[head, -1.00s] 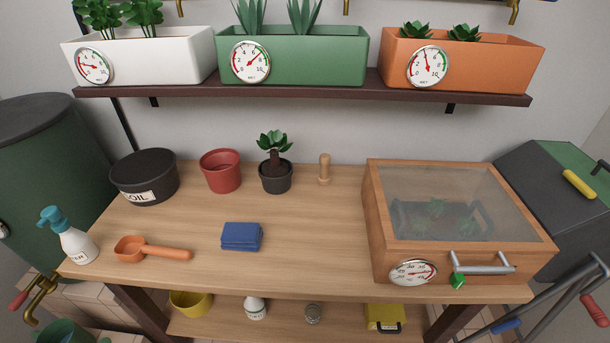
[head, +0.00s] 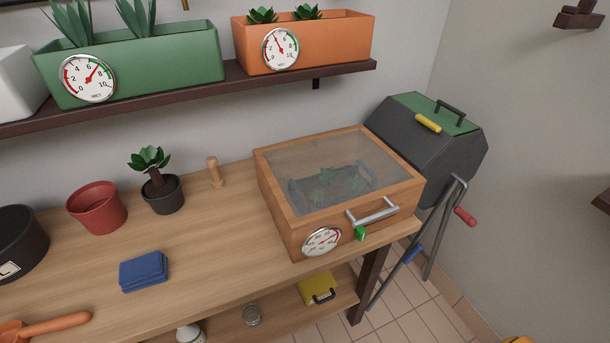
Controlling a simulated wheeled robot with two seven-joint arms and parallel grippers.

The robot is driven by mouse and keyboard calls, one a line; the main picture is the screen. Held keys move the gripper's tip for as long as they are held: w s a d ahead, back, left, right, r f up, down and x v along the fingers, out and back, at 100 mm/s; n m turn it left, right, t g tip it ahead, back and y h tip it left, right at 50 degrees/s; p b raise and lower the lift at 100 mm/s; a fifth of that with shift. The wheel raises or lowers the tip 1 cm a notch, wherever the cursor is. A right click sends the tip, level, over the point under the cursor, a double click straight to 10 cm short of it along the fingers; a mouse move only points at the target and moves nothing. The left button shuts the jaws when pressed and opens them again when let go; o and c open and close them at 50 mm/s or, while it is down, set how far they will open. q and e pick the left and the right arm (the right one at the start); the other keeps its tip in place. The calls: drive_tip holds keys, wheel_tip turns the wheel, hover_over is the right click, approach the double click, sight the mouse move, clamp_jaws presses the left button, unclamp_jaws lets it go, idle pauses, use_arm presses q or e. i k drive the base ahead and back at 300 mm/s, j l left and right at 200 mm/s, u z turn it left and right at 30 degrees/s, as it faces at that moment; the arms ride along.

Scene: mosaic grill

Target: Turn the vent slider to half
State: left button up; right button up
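A wooden box with a clear lid (head: 275,201) stands at the right end of the workbench. Its front carries a round dial (head: 321,241), a silver bar handle (head: 372,211) and a small green knob (head: 360,234) below the handle. The green knob may be the vent slider, but I cannot tell its setting. The lid looks closed, and a tray with green plants shows dimly through it. Neither of my grippers is in view.
A dark grill-like bin with a green top (head: 432,140) and yellow handle stands right of the bench. A blue folded cloth (head: 144,271), red pot (head: 97,208), potted plant (head: 161,195) and wooden peg (head: 215,172) are on the bench.

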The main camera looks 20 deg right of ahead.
sight(360, 231)
drive_tip(key=z, duration=1.3)
